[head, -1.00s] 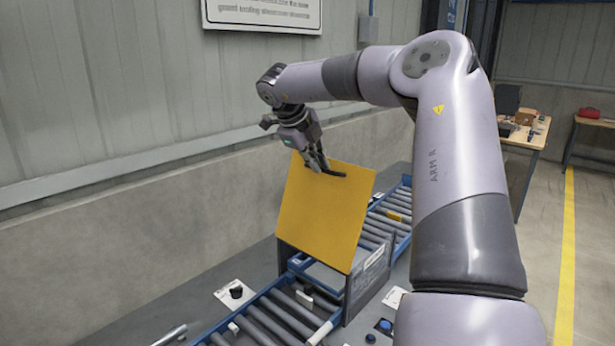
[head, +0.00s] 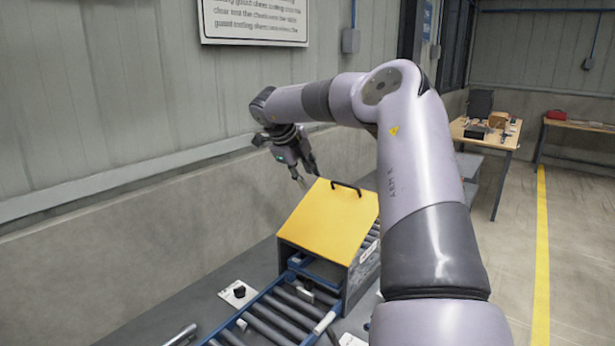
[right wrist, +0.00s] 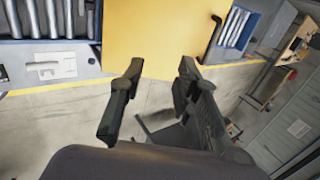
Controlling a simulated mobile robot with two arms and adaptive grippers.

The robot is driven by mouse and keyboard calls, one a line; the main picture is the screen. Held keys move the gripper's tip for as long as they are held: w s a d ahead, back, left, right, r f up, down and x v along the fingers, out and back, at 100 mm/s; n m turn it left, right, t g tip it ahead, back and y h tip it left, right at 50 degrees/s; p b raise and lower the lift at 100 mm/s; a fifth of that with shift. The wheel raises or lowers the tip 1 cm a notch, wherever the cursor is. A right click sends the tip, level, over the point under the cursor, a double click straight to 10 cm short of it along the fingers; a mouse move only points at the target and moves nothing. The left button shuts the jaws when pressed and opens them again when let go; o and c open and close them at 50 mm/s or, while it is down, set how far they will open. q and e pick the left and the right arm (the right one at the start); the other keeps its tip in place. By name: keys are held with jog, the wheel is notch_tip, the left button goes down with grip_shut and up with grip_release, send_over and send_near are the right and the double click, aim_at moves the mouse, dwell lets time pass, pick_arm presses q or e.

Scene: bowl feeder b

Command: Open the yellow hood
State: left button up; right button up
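The yellow hood (head: 325,222) is a flat panel on a dark guard box over the roller conveyor. It slopes upward and away, with its black handle (head: 346,187) near the far edge. My right gripper (head: 307,178) is beyond the hood's far left corner, apart from the handle. In the right wrist view its two fingers (right wrist: 155,92) are spread with nothing between them. The hood (right wrist: 160,38) fills the top middle there, and the handle (right wrist: 212,40) is beyond the right finger. My left gripper is not in view.
The blue-railed conveyor (head: 268,318) runs under the box. A black knob on a white plate (head: 239,293) sits left of it. A concrete wall (head: 130,235) stands close behind on the left. Work tables (head: 485,133) are at the back right. The floor beyond my right arm is clear.

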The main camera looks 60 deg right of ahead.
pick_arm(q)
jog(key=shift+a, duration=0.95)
pick_arm(e)
jog(key=v, duration=1.2)
jog(key=shift+a+r, duration=0.15)
